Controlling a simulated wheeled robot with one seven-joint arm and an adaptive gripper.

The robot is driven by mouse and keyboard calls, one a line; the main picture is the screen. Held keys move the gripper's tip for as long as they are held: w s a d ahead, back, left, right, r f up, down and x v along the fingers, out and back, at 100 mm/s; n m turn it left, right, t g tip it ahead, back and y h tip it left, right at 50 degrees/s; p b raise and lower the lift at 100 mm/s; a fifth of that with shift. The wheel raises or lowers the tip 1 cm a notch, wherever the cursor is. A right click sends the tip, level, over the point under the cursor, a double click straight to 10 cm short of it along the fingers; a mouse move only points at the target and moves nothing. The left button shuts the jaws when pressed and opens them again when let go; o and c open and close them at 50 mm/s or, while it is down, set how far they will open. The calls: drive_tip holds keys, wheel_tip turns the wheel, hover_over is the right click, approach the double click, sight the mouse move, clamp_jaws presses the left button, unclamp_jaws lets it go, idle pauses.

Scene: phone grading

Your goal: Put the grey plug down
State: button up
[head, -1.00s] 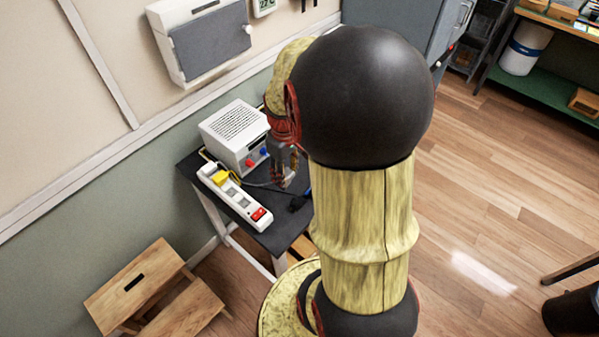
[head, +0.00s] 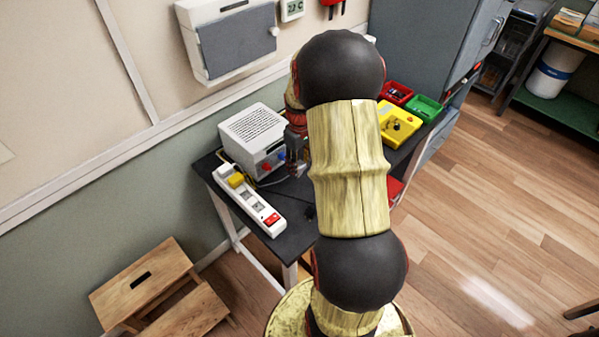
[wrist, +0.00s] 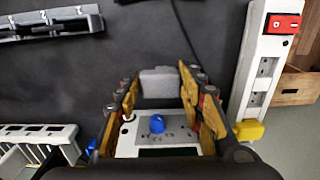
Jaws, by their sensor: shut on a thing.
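The grey plug (wrist: 160,82) is between the fingertips of my gripper (wrist: 163,90) in the wrist view. My gripper is shut on it, over the dark tabletop (wrist: 90,80). I cannot tell whether the plug touches the table. In the head view my gripper (head: 296,152) is just right of the white box with red and blue knobs (head: 250,132), and the plug is not clearly visible there. The box's blue knob (wrist: 157,123) shows below the plug in the wrist view.
A white power strip (head: 250,200) with a yellow plug (head: 236,180) and red switch lies along the table's left side. Yellow (head: 397,124), green (head: 424,108) and red (head: 398,93) trays stand to the right.

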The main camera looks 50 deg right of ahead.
sight(300, 173)
drive_tip(key=shift+w+d+f+b, duration=0.1)
drive_tip(key=shift+f+b, duration=0.1)
drive_tip(key=shift+f, duration=0.75)
drive_tip(key=shift+w+d+f+b, duration=0.1)
drive_tip(key=shift+f+b, duration=0.1)
drive_tip(key=shift+f, duration=0.7)
drive_tip(key=shift+f, duration=0.55)
drive_tip(key=o, duration=1.2)
